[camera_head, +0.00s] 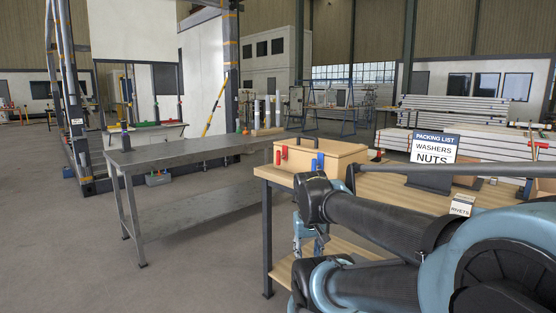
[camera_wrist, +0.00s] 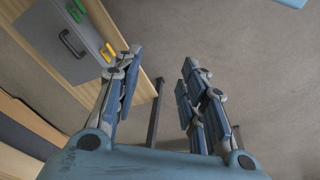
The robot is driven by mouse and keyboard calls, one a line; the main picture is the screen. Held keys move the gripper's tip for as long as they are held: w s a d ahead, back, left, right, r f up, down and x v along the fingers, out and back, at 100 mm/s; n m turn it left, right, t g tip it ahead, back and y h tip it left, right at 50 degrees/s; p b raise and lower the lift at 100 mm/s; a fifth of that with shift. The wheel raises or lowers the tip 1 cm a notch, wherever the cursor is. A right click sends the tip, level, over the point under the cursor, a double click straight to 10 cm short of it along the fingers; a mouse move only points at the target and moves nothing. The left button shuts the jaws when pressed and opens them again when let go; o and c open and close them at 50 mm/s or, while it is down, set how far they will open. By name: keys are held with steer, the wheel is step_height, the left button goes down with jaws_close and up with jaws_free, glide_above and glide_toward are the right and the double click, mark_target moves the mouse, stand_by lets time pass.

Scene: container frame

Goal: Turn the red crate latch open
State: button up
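The wooden crate (camera_head: 345,153) stands on the near wooden workbench (camera_head: 262,172). Its red latch (camera_head: 284,153) is on the left part of the side facing left. A blue latch (camera_head: 319,161) is near the crate's front corner. The red latch does not show in the wrist view.
In the wrist view, a grey panel with a black handle (camera_wrist: 72,43), a green handle (camera_wrist: 78,8) and a yellow handle (camera_wrist: 107,52) lies left of the fingers. A grey metal table (camera_head: 185,153) stands left of the bench. A packing-list sign (camera_head: 435,150) stands on the bench.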

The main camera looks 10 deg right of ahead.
steer(key=w+d+r+m+t+h, duration=0.1)
steer(key=w+d+r+h, duration=0.15)
steer(key=w, duration=0.35)
steer(key=w+d+r+m+h, duration=0.2)
steer(key=w+r, duration=0.2)
steer(key=w, duration=0.3)
steer(key=m+t+h, duration=0.5)
steer(key=t+h, duration=0.2)
steer(key=t, duration=0.3)
glide_toward(278, 156)
steer(key=x, duration=1.1)
steer(key=shift+w+a+f, duration=0.1)
steer(key=shift+w+a, duration=0.05)
steer(key=shift+w, duration=0.05)
jaws_close()
